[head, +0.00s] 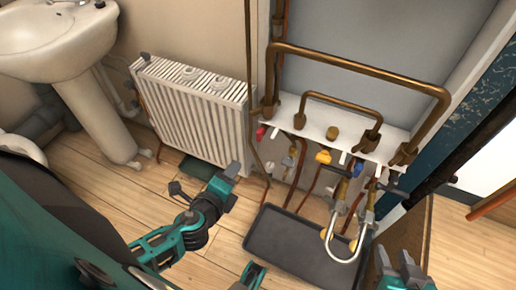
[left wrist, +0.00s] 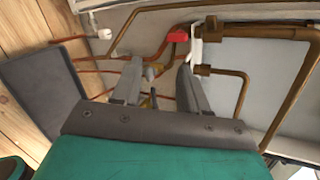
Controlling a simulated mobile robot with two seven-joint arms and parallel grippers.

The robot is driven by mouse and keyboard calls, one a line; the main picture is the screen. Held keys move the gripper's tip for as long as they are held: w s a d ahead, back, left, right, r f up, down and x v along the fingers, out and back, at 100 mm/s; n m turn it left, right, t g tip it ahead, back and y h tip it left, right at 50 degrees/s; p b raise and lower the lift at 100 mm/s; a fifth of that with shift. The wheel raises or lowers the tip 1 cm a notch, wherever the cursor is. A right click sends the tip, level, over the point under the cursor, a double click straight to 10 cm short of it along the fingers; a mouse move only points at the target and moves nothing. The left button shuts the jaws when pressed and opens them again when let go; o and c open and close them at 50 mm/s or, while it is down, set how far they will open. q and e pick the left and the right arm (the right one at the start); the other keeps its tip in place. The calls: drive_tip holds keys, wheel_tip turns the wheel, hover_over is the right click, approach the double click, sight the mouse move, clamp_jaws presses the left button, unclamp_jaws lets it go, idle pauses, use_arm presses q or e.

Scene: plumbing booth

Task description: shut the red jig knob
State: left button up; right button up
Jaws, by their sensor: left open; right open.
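The red jig knob (head: 260,133) is small and sits at the left end of the white shelf, beside the copper pipes. It also shows in the left wrist view (left wrist: 178,36), beyond the fingertips, near a white bracket. My left gripper (head: 205,180) is open and empty, in front of the radiator and below and left of the red knob, apart from it. In the left wrist view its two fingers (left wrist: 159,75) stand apart with a gap between them. My right gripper (head: 393,258) is at the lower right, open, partly cut off by the picture's bottom edge.
A white radiator (head: 190,115) stands left of the jig. Bent copper pipes (head: 365,72) rise over the white shelf (head: 290,115). A yellow knob (head: 323,157) and a curved metal hose (head: 330,245) are to the right. A dark tray (head: 280,245) lies on the floor below.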

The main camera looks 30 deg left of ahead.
sight(258, 136)
use_arm(q)
drive_tip(key=w+f+m+t+b, duration=0.1)
drive_tip(key=w+m+b, duration=0.2)
drive_tip(key=w+m, duration=0.2)
drive_tip(key=w+f+m+t+b, duration=0.1)
drive_tip(key=w+m+t+b, duration=0.1)
drive_tip(key=w+m, duration=0.3)
drive_tip(key=w+a+f+m+t+h+b, duration=0.1)
drive_tip(key=w+m+t+b, duration=0.1)
drive_tip(key=w+m+b, duration=0.2)
drive_tip(key=shift+w+f+m+b, duration=0.15)
drive_tip(key=shift+w+m+b, duration=0.15)
drive_tip(key=shift+w+m, duration=0.75)
use_arm(e)
wheel_tip(258, 136, down, 7)
drive_tip(key=w+a+y, duration=0.1)
drive_tip(key=a, duration=0.2)
drive_tip(key=shift+w, duration=0.15)
use_arm(q)
drive_tip(key=shift+w+n, duration=0.25)
drive_tip(key=c, duration=0.6)
clamp_jaws()
use_arm(e)
drive_tip(key=shift+d, duration=0.1)
